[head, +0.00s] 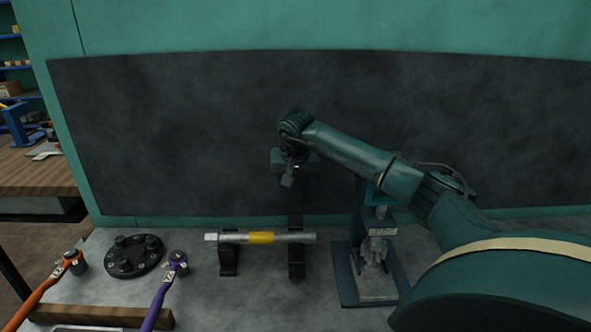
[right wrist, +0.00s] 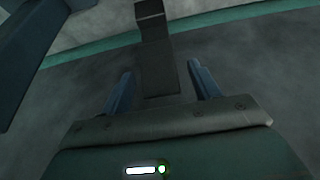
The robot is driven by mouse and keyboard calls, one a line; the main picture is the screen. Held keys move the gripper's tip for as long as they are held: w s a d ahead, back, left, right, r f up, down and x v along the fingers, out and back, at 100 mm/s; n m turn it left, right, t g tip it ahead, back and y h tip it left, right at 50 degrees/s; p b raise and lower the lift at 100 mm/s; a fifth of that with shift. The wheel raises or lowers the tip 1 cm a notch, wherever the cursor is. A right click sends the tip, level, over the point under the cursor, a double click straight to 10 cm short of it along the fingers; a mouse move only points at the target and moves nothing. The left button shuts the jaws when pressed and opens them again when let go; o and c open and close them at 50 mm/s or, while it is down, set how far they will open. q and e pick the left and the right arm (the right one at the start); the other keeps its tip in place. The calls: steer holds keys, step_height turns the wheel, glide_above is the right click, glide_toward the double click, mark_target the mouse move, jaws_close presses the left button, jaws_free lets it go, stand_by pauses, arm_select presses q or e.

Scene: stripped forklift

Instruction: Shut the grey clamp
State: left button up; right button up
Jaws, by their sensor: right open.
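In the right wrist view the dark clamp bar (right wrist: 158,62) runs between the two fingers, with a lighter tip at the top. My right gripper (head: 289,181) is open, at the upper end of the clamp bar. Its fingers (right wrist: 161,80) stand on either side of the bar with gaps; I cannot tell their depth relative to it. My left gripper is out of view.
A blue-green stand (head: 345,275) with a grey device stands right of the rod. A black round flange (head: 133,257), an orange-handled tool (head: 40,295) and a purple-handled tool (head: 160,300) lie left. A dark panel (head: 180,130) rises behind the bench.

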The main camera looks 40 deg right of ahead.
steer(key=shift+w+d+f, duration=0.15)
steer(key=shift+w+f, duration=0.05)
steer(key=shift+f, duration=0.35)
steer(key=shift+c, duration=0.5)
steer(key=c, duration=1.1)
steer(key=o, duration=0.8)
steer(key=shift+s+a+f+p, duration=0.1)
steer(key=shift+s+a+f, duration=0.1)
steer(key=shift+s+a, duration=0.7)
steer(key=shift+s+a+f+p, duration=0.2)
steer(key=shift+s+a, duration=0.55)
steer(key=shift+s, duration=0.3)
steer(key=shift+s+a+f+p, duration=0.1)
steer(key=shift+s+a+f, duration=0.1)
steer(key=shift+s+a, duration=0.7)
steer(key=shift+d, duration=0.1)
